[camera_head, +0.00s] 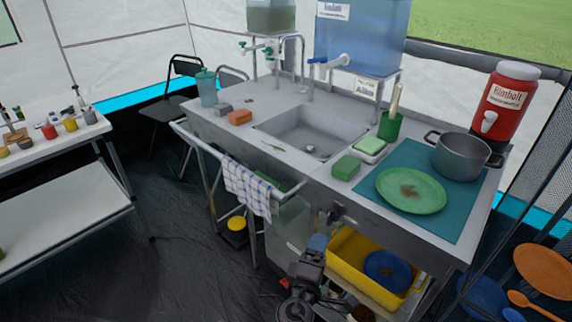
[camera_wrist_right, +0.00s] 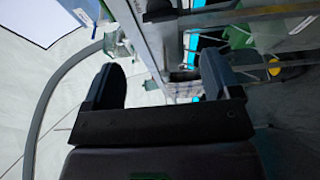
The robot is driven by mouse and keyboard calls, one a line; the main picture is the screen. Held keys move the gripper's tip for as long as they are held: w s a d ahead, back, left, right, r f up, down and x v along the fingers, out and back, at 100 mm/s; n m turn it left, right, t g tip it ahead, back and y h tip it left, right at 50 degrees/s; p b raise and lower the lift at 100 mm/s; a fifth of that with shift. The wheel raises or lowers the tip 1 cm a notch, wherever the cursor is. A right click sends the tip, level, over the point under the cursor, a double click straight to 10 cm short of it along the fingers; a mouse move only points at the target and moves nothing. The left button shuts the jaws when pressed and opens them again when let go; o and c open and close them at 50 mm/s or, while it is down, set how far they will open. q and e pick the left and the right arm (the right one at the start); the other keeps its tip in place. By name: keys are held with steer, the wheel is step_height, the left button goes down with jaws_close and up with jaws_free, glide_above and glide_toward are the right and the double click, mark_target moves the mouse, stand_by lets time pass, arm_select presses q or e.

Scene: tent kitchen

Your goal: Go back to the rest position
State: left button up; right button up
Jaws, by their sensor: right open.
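My right gripper (camera_head: 334,213) is in front of the sink counter's front edge, at the lower middle of the head view. In the right wrist view its two dark fingers (camera_wrist_right: 163,78) stand wide apart with nothing between them. My right arm reaches up to it from the bottom edge of the head view. My left gripper is not in view. The steel sink counter (camera_head: 215,128) spans the right half of the head view.
A green plate (camera_head: 411,191) and a pot (camera_head: 460,155) stand on a teal mat (camera_head: 404,155). A checked towel (camera_head: 248,190) hangs on the front rail. A yellow bin (camera_head: 345,262) sits below the counter. A white table (camera_head: 60,135) stands left; dark floor between is mostly clear.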

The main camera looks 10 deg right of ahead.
steer(key=s+d+f+m+g+y+p, duration=0.1)
steer(key=s+d+m+y+p, duration=0.1)
steer(key=s, duration=0.7)
steer(key=s+d+f+m+g+y+p, duration=0.1)
steer(key=s+d+m+y, duration=0.3)
steer(key=s, duration=0.5)
steer(key=s+d+f+m+g+y+p, duration=0.1)
steer(key=s+d+m+g+y+p, duration=0.1)
steer(key=s+d+m, duration=0.3)
steer(key=s+d+y, duration=0.1)
steer(key=s, duration=0.3)
steer(key=shift+s+d+f+g+p, duration=0.3)
steer(key=shift+d+f+p, duration=0.05)
